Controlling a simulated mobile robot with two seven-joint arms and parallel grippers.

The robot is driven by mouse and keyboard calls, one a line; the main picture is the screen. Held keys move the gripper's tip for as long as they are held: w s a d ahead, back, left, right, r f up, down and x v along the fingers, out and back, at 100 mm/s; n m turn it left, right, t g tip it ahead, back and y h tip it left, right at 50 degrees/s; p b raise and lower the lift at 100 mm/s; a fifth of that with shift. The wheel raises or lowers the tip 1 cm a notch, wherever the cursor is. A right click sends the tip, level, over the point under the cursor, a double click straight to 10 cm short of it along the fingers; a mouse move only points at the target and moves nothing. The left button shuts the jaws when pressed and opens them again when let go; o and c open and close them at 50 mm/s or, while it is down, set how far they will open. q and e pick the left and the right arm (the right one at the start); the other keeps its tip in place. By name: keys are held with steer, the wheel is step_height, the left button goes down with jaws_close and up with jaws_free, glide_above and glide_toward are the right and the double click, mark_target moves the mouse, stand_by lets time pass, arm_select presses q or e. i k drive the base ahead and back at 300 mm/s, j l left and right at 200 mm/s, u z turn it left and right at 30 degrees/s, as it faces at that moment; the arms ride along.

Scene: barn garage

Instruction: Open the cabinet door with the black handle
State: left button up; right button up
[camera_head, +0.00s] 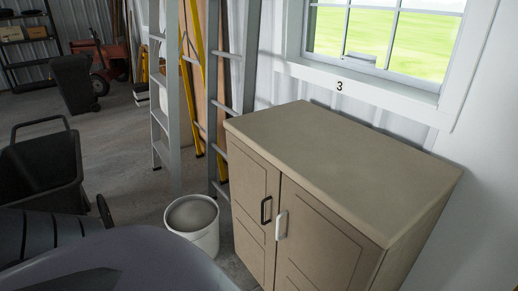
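A beige cabinet (345,150) stands right of the middle, below the window. Its left door (250,183) has a black handle (266,210) near the inner edge. Its right door (325,250) has a white handle (281,225) right beside the black one. Both doors look shut, with a thin dark seam between them. The lower part of the cabinet is cut off by the bottom of the picture. Neither of my grippers shows in this view.
A white bucket (193,222) stands on the floor just left of the cabinet. Ladders (165,95) lean behind it. A black cart (40,170) is at the left. The cabinet top is bare. Open concrete floor (115,140) lies between the cart and ladders.

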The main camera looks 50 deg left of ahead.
mark_target(255, 183)
steer(key=j, duration=0.5)
steer(key=i+j, duration=0.15)
steer(key=j, duration=0.8)
steer(key=i, duration=0.05)
